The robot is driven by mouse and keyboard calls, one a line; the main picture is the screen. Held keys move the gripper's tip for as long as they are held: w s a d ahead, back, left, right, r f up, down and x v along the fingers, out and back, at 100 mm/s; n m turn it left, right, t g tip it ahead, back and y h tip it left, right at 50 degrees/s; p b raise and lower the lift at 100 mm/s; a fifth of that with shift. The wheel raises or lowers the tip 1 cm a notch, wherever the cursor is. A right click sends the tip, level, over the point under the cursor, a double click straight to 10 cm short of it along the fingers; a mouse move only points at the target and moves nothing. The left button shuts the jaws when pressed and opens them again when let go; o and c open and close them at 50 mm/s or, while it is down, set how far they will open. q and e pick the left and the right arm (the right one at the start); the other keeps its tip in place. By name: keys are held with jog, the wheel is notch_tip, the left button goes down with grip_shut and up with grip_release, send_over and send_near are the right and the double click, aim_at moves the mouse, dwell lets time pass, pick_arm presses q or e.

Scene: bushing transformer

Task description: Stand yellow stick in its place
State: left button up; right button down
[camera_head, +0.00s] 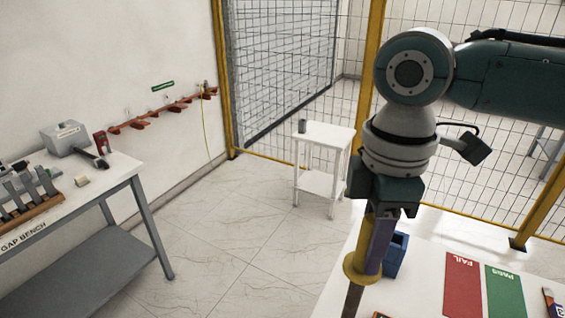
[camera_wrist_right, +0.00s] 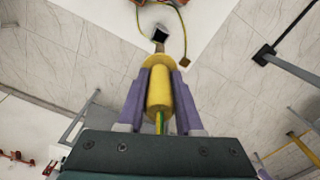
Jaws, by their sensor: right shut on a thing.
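My right gripper (camera_head: 378,240) comes down over the white table at the lower right, with its purple fingers closed. It is shut on the yellow stick (camera_head: 362,268), which has a wide yellow collar and a brown shaft pointing down out of the picture. In the right wrist view the yellow handle (camera_wrist_right: 159,92) sits between the two purple fingers (camera_wrist_right: 158,110), collar beyond the fingertips. My left gripper is not in view.
A blue open holder (camera_head: 397,256) stands just right of the stick on the white table (camera_head: 425,290). Red FAIL (camera_head: 462,284) and green PASS (camera_head: 505,292) mats lie further right. A green-yellow cable (camera_wrist_right: 183,28) lies near the shaft's end. A workbench (camera_head: 100,185) stands left.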

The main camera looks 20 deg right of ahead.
jog(key=shift+s+d+f+n, duration=0.1)
jog(key=shift+d+f+n, duration=0.2)
jog(key=shift+f, duration=0.35)
jog(key=shift+r+p, duration=0.1)
jog(key=shift+p, duration=0.3)
jog(key=shift+f+b, duration=0.8)
jog(key=shift+f, duration=0.8)
jog(key=shift+f, duration=0.1)
